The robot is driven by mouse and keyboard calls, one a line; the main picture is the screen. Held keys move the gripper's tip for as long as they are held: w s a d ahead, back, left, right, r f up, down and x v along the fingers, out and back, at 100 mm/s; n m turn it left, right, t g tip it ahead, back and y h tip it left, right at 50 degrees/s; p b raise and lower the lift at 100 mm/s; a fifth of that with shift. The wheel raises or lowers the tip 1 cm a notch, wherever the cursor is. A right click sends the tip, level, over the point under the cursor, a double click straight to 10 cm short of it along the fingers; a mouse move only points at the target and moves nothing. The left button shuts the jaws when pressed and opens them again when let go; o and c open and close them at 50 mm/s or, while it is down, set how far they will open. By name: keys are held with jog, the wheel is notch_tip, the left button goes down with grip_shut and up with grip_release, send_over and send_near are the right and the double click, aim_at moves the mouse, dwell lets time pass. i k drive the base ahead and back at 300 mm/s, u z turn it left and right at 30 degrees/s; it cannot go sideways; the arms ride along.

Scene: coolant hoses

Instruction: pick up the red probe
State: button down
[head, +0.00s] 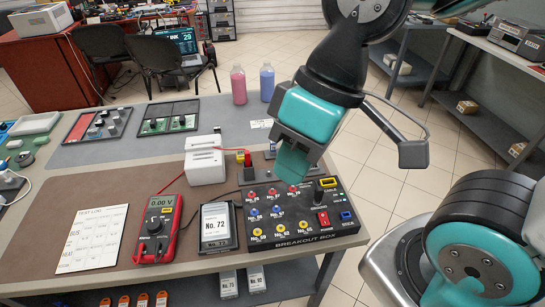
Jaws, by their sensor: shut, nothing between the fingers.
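A small red upright piece (247,158), likely the red probe, stands behind the left back corner of the black breakout box (345,226), just right of a white block-shaped unit. It is too small to make out its tip or what holds it. My gripper (291,175) is teal, points down over the back part of the breakout box and is shut with nothing in it. It is to the right of the red piece and apart from it. It hides part of the box's back edge and whatever lies behind it.
A red multimeter (158,230) reading 0.00 V, a No. 72 unit (217,227) and the white unit (205,160) stand left of the box. Pink (238,86) and blue (267,82) bottles stand at the back. The brown mat (110,185) has free room at left.

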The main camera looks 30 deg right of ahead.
aim_at(247, 154)
jog(key=u, duration=2.15)
jog(key=i, duration=1.35)
jog(key=z, duration=2.75)
